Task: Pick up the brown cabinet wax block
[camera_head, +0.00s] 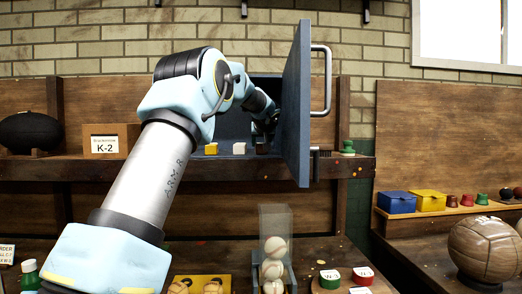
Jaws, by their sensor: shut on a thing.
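My arm reaches into the open blue cabinet (228,124) on the wooden shelf. My gripper (263,138) is small and dark in this view, inside the cabinet beside the open door. It is shut on the brown wax block (262,149), a small dark block at its lower end. Whether the block is clear of the cabinet floor cannot be told. A yellow block (211,149) and a white block (239,148) sit in a row to its left.
The blue cabinet door (297,105) stands open close to the right of my gripper, with a metal handle (327,80). A K-2 box (104,140) is on the shelf at left. A clear holder with balls (273,250) stands below. A leather ball (484,248) is at right.

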